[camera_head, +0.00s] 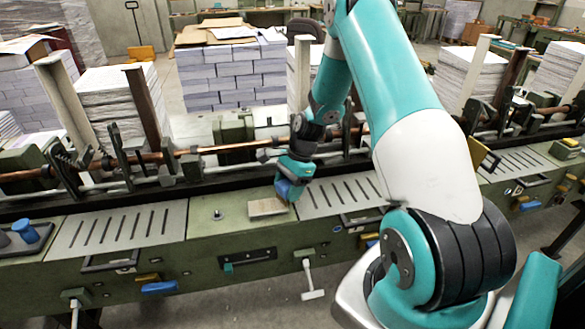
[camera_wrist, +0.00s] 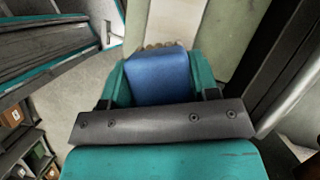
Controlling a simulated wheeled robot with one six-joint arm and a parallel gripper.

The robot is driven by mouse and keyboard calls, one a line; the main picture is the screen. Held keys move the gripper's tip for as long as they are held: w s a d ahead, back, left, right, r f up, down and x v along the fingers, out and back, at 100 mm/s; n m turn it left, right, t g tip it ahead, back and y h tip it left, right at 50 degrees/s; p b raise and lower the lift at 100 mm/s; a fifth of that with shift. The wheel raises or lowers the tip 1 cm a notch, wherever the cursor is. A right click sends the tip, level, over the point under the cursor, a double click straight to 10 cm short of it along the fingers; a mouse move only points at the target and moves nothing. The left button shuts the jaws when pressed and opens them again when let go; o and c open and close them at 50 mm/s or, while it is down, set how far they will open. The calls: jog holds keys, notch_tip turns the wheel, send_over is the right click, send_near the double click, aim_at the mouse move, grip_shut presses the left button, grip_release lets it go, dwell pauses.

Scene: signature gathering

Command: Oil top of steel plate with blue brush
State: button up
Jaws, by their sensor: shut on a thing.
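My gripper (camera_head: 290,186) is shut on the blue brush (camera_head: 287,190) over the green machine bed. In the wrist view the brush's blue body (camera_wrist: 158,75) sits between the teal fingers, with tan bristles (camera_wrist: 158,46) showing at its far end. A small pale flat plate (camera_head: 265,208) lies on the bed just below and left of the gripper, and a pale strip (camera_wrist: 178,18) shows beyond the bristles. I cannot tell whether the bristles touch it. Slotted grey steel plates lie on both sides, one at left (camera_head: 118,232) and one at right (camera_head: 342,193).
A copper-coloured rod with black clamps (camera_head: 200,150) runs along the bed behind the gripper. Paper stacks (camera_head: 232,75) stand further back. A blue cup-like thing (camera_head: 26,231) sits in a tray at far left. Handles stick out from the front face.

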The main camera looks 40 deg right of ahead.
aim_at(280, 186)
jog(key=shift+w+a+r+p, duration=0.2)
jog(key=shift+r+p, duration=0.1)
jog(key=shift+r, duration=0.05)
jog(key=shift+s+d+r+p, duration=0.1)
jog(key=shift+r+p, duration=0.55)
jog(key=shift+r, duration=0.15)
notch_tip(280, 186, up, 4)
jog(key=p, duration=0.3)
